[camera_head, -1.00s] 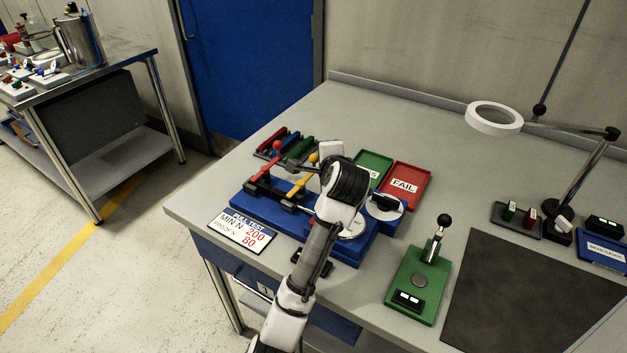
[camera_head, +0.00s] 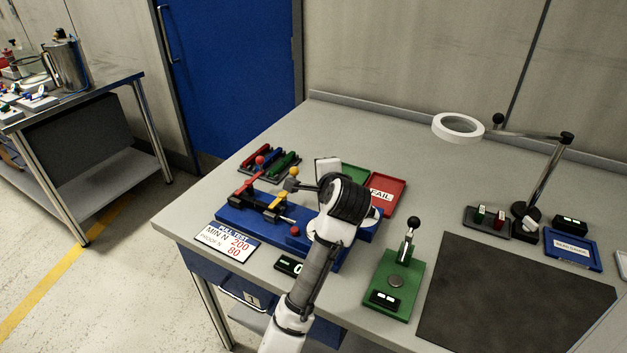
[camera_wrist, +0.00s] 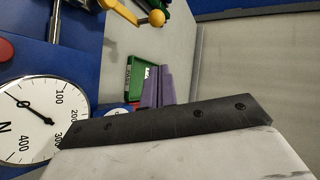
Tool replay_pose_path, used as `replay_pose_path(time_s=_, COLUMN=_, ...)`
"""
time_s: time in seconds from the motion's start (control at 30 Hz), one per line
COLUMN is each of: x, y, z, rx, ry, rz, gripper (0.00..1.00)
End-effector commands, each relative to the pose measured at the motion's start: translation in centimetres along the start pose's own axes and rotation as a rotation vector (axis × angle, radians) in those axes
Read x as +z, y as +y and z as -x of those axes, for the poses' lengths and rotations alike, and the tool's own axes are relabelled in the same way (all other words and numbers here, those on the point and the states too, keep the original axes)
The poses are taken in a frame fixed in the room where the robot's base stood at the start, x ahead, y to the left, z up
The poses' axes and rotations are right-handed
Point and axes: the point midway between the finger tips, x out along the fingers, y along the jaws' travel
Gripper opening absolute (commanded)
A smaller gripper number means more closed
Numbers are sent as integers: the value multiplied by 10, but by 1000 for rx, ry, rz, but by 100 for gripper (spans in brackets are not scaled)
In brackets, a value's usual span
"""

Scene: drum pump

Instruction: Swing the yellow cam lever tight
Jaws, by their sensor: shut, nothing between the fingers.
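The yellow cam lever (camera_head: 282,199) stands on the blue pull-test fixture (camera_head: 236,218), with its orange-yellow knob (camera_head: 294,171) up and to the right. A red lever (camera_head: 253,180) stands to its left. My gripper (camera_head: 290,186) is shut and empty, its tips just below the knob in the head view; whether they touch the lever cannot be told. In the wrist view the purple-grey shut fingers (camera_wrist: 158,90) are apart from the yellow lever (camera_wrist: 122,11) and its knob (camera_wrist: 157,18) in the picture. My wrist hides part of the fixture.
A round dial gauge (camera_wrist: 28,118) is at the left of the wrist view. A red FAIL tray (camera_head: 387,196) and a green tray (camera_head: 354,173) lie behind the fixture. A green stand with a black-knobbed lever (camera_head: 399,283) is to the right. A dark mat (camera_head: 510,300) lies bare.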

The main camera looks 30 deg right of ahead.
Motion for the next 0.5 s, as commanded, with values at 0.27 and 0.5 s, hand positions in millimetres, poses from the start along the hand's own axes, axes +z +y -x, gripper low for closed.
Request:
replay_pose_path(time_s=0.27, x=-24, y=0, z=50, rx=-1, ry=2, rz=-2, gripper=0)
replay_pose_path(time_s=0.5, x=-30, y=-2, z=67, rx=2, ry=-1, rz=0, gripper=0)
